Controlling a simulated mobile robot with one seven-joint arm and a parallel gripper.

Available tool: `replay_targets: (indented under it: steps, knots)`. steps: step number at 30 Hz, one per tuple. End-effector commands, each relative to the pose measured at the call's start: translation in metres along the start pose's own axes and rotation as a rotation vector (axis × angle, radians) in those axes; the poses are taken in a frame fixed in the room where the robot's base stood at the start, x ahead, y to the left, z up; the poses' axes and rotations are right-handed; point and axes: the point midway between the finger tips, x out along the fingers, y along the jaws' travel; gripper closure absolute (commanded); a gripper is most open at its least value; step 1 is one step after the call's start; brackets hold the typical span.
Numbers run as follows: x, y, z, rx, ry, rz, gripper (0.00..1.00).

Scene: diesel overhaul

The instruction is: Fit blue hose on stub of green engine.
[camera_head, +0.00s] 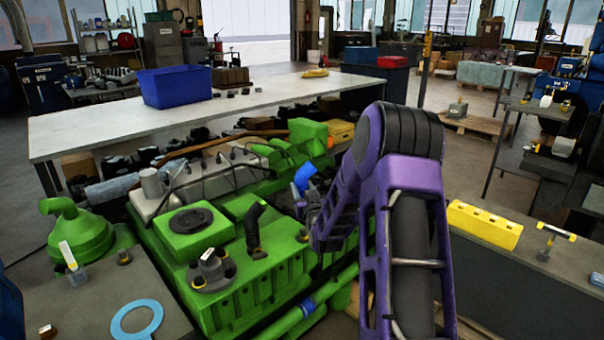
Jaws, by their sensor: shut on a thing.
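The green engine (262,282) fills the lower middle of the head view. The blue hose (304,178) is a short, bright blue piece above the engine's far right part. My gripper (307,200), at the end of my purple arm, is shut on the blue hose. My wrist and arm hide part of the hose and the engine behind them. I cannot pick out the stub, or tell whether the hose touches the engine.
A black elbow (254,228) stands up from the engine. A yellow block (484,225) is on the right bench. A blue bin (176,86) stands on the white table behind.

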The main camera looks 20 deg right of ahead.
Motion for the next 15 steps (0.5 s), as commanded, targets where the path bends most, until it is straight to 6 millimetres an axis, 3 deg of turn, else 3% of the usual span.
replay_targets:
  steps: [6, 15]
  knots:
    - [0.006, 0.011, -0.007, -0.002, 0.000, 0.010, 1.00]
    - [0.005, 0.011, 0.021, -0.002, -0.001, 0.010, 1.00]
